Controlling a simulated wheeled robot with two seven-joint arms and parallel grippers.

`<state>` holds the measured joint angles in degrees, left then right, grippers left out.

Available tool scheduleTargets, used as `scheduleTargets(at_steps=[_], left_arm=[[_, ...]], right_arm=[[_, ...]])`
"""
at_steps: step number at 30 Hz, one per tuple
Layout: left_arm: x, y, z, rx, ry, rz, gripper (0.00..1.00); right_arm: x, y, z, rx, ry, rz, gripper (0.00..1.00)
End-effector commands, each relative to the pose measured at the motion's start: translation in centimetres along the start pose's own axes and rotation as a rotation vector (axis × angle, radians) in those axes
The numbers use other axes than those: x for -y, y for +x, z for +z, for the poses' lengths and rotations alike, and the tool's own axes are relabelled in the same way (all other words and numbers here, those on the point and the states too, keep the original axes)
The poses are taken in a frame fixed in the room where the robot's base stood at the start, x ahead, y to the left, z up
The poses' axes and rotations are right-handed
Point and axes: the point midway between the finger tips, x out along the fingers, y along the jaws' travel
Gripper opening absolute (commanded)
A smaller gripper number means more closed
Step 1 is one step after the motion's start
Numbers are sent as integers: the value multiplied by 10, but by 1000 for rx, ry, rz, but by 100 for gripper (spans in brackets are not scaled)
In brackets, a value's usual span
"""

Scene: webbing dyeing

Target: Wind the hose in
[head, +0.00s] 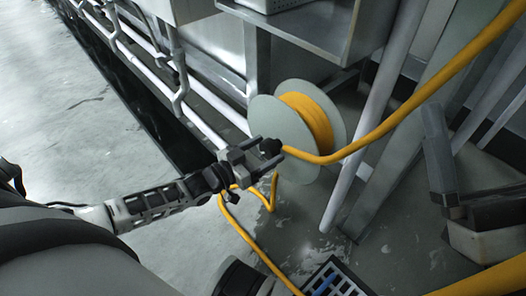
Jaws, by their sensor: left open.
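The hose reel (265,115) has pale grey-green round flanges and stands upright beside the metal frame. Yellow hose (310,120) is wound on its drum. A length of yellow hose (430,92) runs from near the reel up to the top right. Another length (245,236) lies looped on the floor below my left gripper. My left gripper (258,152) is open in front of the reel's near flange. A dark round knob shows at its tips, and I cannot tell whether it belongs to the reel or whether they touch.
A white pipe (375,115) and grey metal posts stand right of the reel. White pipes (205,122) run along the machine. Open wet floor (60,110) spreads at the left.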

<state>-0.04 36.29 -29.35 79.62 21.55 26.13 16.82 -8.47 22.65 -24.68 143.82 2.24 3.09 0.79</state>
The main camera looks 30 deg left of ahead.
Motion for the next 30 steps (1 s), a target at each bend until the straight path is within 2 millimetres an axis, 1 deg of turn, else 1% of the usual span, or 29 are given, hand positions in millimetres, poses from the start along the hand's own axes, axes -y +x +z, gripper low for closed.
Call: scheduleTargets(at_steps=[1,2,3,5,6,14,19,20,23,30], left_arm=[[0,0,0,0,0,0,71],[0,0,0,0,0,0,66],[0,0,0,0,0,0,55],[0,0,0,0,0,0,38],[0,0,0,0,0,0,27],[-1,0,0,0,11,0,27],[-1,0,-2,4,62,0,27],[-1,0,-2,6,77,0,27],[-2,-1,-2,12,138,-1,27],[-3,-1,-3,30,343,-2,27]], right_arm=[[0,0,0,0,0,0,100],[0,0,0,1,1,0,100],[0,0,0,1,1,0,100],[0,0,0,1,1,0,100],[0,0,0,1,1,0,100],[0,1,0,4,7,1,100],[-2,2,2,36,38,8,100],[-2,2,4,49,49,12,100],[-5,-4,17,130,123,53,100],[-3,-14,39,290,284,104,100]])
